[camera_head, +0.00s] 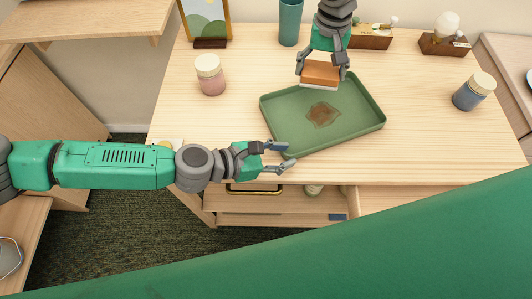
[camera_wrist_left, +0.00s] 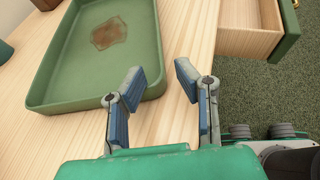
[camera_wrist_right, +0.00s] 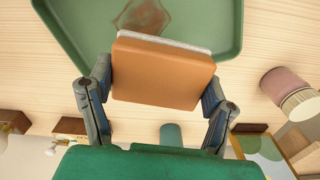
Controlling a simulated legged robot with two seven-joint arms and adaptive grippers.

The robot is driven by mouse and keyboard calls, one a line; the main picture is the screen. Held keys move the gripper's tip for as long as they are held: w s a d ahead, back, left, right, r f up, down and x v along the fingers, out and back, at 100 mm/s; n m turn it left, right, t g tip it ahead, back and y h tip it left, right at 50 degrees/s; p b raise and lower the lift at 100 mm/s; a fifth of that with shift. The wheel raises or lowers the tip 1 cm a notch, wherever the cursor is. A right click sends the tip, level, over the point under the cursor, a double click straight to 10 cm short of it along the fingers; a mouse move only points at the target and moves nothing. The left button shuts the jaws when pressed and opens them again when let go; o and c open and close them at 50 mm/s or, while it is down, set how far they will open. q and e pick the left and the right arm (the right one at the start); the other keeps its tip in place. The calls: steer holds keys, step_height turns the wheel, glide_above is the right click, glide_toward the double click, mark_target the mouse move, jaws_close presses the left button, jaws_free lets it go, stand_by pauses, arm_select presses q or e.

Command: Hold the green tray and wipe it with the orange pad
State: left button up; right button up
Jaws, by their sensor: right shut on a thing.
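The green tray (camera_head: 352,125) lies on the light wooden table, with a brown stain (camera_head: 322,114) on its floor. My left gripper (camera_head: 281,157) is open and empty at the tray's near left corner. In the left wrist view its fingers (camera_wrist_left: 160,80) stand apart, with the tray's wall (camera_wrist_left: 95,102) beside the left finger.
A pink jar (camera_head: 211,80) stands left of the tray and a blue jar (camera_head: 470,95) stands right. A teal cup (camera_head: 290,22), a picture frame (camera_head: 207,22) and wooden boxes (camera_head: 372,38) line the back. An open drawer (camera_head: 375,201) sticks out below the table's front edge.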

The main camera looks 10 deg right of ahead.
mark_target(303, 152)
arm_select(q)
steer(key=x, duration=0.5)
steer(key=shift+w+d+f, duration=0.15)
steer(key=shift+d, duration=0.15)
steer(key=shift+c, duration=0.4)
jaws_close()
stand_by(0.3)
